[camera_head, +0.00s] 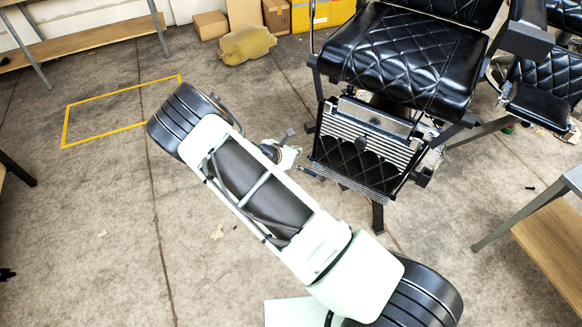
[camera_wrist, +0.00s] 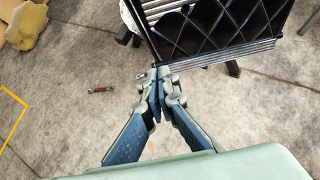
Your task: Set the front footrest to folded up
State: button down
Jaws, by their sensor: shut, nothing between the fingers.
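The front footrest (camera_head: 357,165) hangs from the front of the black barber chair (camera_head: 403,57). It is a panel with black quilted padding and metal slats, sloping down towards me, with a ribbed metal lower edge. In the wrist view the footrest (camera_wrist: 215,25) fills the top middle, and its ribbed edge runs just beyond my fingertips. My gripper (camera_wrist: 157,78) is shut and empty, close to the lower left corner of the footrest; I cannot tell whether it touches.
A second chair with a footrest (camera_head: 540,103) stands at the right. A table (camera_head: 550,225) is at the lower right. Cardboard boxes (camera_head: 210,25) and a yellowish sack (camera_head: 246,44) lie at the back. The floor at left is mostly free, with a yellow taped outline (camera_head: 100,102).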

jog(key=shift+t+h, duration=0.5)
jog(key=shift+t, duration=0.1)
jog(key=shift+s+a+f+b, duration=0.4)
jog(key=shift+s+a+f, duration=0.1)
jog(key=shift+s+f, duration=0.2)
jog(key=shift+s+a+f+b, duration=0.35)
jog(key=shift+s+a+f, duration=0.15)
jog(key=shift+s+f, duration=0.15)
